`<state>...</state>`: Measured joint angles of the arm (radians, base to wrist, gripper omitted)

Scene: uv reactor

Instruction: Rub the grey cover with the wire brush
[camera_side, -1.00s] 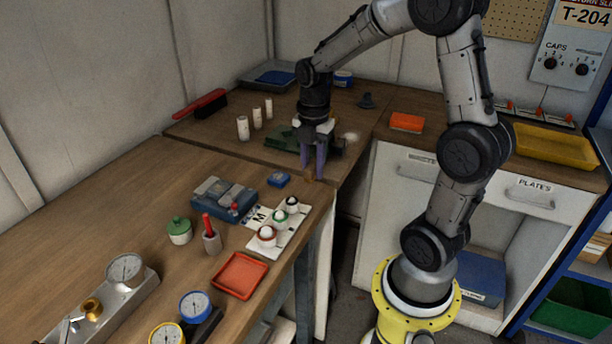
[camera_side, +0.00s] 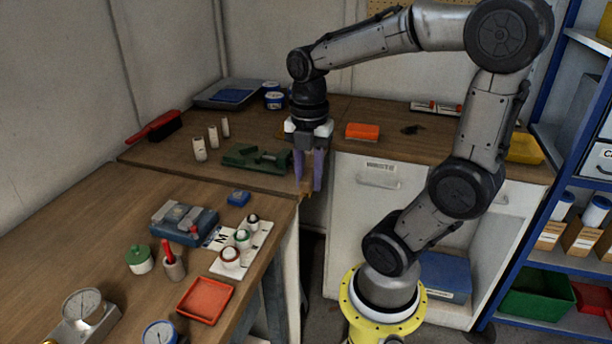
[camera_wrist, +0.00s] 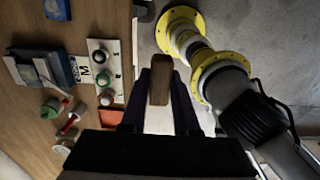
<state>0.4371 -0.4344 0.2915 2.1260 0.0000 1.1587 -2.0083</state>
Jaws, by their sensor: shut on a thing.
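My gripper (camera_side: 306,188) points down at the front edge of the bench, right of the green clamp-like block. Its purple fingers are shut on a small brown wooden piece, which shows between them in the wrist view (camera_wrist: 160,83). It looks like the wire brush's handle; no bristles can be made out. I cannot pick out the grey cover with certainty. A blue-grey device (camera_side: 184,224) with light grey parts on top stands on the bench to the left, apart from my gripper.
The green block (camera_side: 256,158) is close left of my gripper. A red-handled brush (camera_side: 153,128) lies at back left. An orange box (camera_side: 362,131) is behind right.

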